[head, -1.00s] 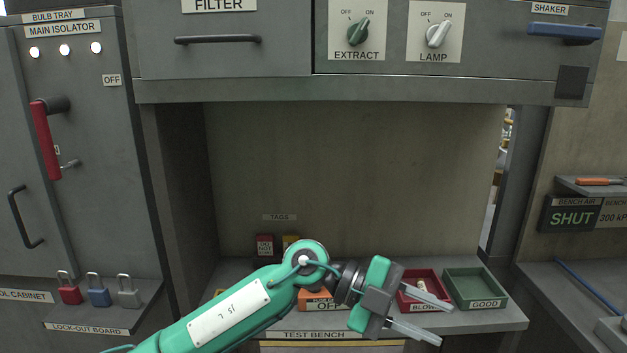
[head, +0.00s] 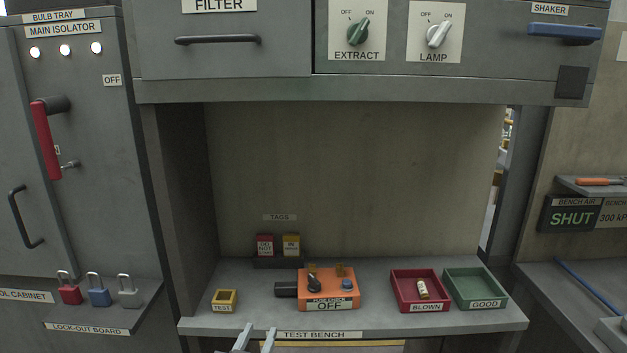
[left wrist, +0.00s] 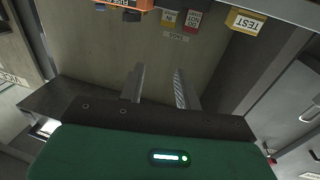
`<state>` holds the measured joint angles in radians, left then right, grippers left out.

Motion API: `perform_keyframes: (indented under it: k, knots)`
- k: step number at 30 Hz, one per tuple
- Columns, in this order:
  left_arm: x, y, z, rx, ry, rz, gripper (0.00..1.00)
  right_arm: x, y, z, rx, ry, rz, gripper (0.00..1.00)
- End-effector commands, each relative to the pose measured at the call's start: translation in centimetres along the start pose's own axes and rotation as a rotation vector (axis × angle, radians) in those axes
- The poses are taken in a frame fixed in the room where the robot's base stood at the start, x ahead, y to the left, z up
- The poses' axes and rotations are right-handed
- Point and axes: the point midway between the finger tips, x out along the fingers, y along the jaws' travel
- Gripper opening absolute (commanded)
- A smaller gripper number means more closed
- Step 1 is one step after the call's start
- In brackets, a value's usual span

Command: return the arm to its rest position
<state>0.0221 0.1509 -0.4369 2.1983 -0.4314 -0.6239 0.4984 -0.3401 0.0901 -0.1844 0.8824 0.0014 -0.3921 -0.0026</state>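My left gripper (head: 256,340) shows only by its two fingertips at the bottom edge of the head view, in front of the test bench (head: 420,325). In the left wrist view its two fingers (left wrist: 158,88) stand apart with nothing between them. My green left gripper body fills the bottom of that view. The rest of the left arm is out of the head view. My right gripper is in neither view.
On the bench stand an orange fuse checker (head: 345,292) marked OFF, a yellow TEST block (head: 224,300), a red BLOWN tray (head: 399,282) holding a fuse (head: 422,289), and an empty green GOOD tray (head: 479,274). Red and yellow tags (head: 265,245) stand behind.

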Motion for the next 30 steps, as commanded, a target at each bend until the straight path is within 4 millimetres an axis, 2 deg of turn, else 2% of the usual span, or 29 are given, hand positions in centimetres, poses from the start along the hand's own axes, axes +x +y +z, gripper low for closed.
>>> perform_keyframes:
  k: [1,3,5,6,9,12,15,24,25,30]
  knots:
    - [-1.7,-1.4,2.8,-0.008,-0.109,-0.041,0.34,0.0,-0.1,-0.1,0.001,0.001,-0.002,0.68]
    - [-4.2,-3.0,6.3,-0.011,-0.262,-0.087,0.34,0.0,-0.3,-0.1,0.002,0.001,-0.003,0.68]
    - [-6.8,-4.2,9.2,-0.01,-0.395,-0.116,0.34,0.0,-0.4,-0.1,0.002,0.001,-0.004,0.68]
    - [-8.7,-4.8,11.0,-0.009,-0.483,-0.129,0.34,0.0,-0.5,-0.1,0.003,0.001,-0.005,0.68]
    - [-13.7,-6.0,14.8,-0.003,-0.692,-0.143,0.34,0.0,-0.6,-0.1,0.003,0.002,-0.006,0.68]
    - [-18.1,-6.6,17.3,0.002,-0.861,-0.137,0.34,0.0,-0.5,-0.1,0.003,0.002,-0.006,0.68]
    - [-21.9,-6.8,18.9,0.005,-0.998,-0.12,0.34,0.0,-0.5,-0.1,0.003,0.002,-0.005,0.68]
    - [-31.7,-6.8,21.2,0.011,-1.322,-0.041,0.34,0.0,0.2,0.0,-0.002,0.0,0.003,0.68]
    - [-31.0,-6.8,22.0,0.012,-1.315,-0.042,0.34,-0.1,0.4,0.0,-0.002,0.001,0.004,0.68]
    - [-29.9,-6.8,25.9,0.011,-1.325,-0.041,0.34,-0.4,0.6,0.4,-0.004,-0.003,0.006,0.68]
